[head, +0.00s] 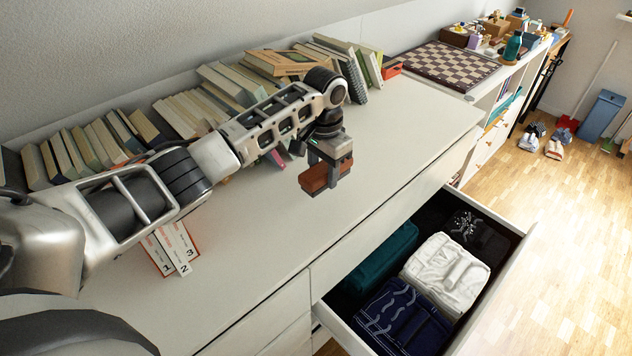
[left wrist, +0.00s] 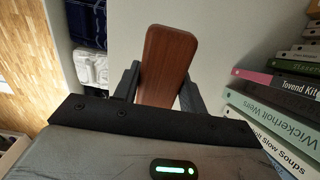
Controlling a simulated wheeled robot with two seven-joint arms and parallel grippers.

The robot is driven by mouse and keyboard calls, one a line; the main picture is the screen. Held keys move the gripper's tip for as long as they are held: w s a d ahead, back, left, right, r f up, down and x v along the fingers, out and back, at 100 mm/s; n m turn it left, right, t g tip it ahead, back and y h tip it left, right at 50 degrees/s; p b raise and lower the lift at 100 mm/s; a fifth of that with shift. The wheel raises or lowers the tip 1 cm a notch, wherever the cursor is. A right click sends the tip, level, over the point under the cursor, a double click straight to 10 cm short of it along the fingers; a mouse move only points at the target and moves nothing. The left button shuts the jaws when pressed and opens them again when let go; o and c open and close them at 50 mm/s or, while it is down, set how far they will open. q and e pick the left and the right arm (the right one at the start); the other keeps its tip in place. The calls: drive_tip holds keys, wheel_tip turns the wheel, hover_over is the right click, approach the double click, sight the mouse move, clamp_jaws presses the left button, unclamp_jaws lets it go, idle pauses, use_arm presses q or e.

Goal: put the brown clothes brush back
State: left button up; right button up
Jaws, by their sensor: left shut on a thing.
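The brown clothes brush (head: 314,178) is held in my left gripper (head: 326,174) over the white dresser top, near its middle. In the left wrist view the brush (left wrist: 168,62) shows as a reddish-brown wooden block between the two fingers of the left gripper (left wrist: 157,88), which is shut on it. Whether the brush touches the surface below I cannot tell. The open drawer (head: 519,240) lies to the right of and below the gripper. It holds folded white (head: 446,272), navy (head: 403,318) and teal cloth (head: 380,258), and dark items at the back. My right gripper is out of view.
A row of leaning books (head: 190,110) lines the wall behind my left arm. A chessboard (head: 445,65) lies at the far end. The dresser top's front stretch is clear.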

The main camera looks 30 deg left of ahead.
sight(316, 173)
use_arm(q)
drive_tip(key=a+f, duration=0.1)
drive_tip(key=w+a+f, duration=0.1)
drive_tip(key=shift+a+f, duration=0.1)
drive_tip(key=shift+f, duration=1.7)
drive_tip(key=shift+f, duration=0.2)
drive_tip(key=o, duration=0.9)
